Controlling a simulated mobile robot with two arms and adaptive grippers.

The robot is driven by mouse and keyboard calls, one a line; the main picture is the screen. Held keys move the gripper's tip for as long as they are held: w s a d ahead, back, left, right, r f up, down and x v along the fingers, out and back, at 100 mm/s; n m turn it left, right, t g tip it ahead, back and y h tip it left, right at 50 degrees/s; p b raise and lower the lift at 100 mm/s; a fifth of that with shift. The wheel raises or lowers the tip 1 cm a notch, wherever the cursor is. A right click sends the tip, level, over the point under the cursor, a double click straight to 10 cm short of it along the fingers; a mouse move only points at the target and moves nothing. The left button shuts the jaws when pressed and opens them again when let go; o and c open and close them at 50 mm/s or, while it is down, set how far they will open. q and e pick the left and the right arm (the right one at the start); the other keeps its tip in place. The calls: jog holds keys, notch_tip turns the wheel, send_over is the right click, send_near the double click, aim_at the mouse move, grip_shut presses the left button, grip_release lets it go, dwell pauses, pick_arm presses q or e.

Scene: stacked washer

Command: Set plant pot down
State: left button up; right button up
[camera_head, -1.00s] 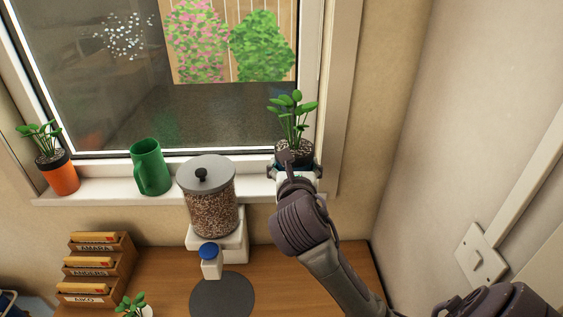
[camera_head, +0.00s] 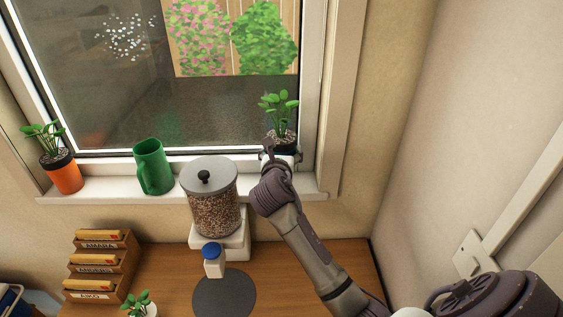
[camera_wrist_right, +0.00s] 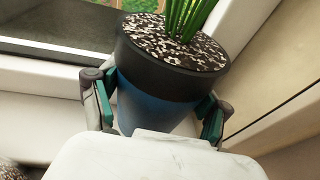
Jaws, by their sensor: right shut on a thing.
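The plant pot (camera_head: 284,139) is dark with a blue lower part, speckled soil and a green leafy plant. It is at the right end of the white windowsill (camera_head: 110,190), close to the window frame. My right gripper (camera_head: 282,155) is shut around the pot. In the right wrist view the pot (camera_wrist_right: 165,85) stands between the two fingers of the gripper (camera_wrist_right: 155,112), with green pads at its sides. The pot looks slightly tilted in that view. Its base is hidden, so I cannot tell whether it touches the sill. My left gripper is not in view.
A lidded glass jar (camera_head: 213,208) stands on a white base left of my arm. A green mug (camera_head: 152,168) and an orange potted plant (camera_head: 64,174) are on the sill. The sill between the jar and pot is mostly clear. A wall is at right.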

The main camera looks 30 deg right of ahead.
notch_tip(320, 180, down, 3)
jog(key=shift+s+f, duration=0.1)
jog(key=shift+f, duration=0.2)
jog(key=o, duration=1.1)
jog(key=shift+f, duration=0.15)
jog(key=b+v, duration=0.1)
jog(key=v, duration=1.1)
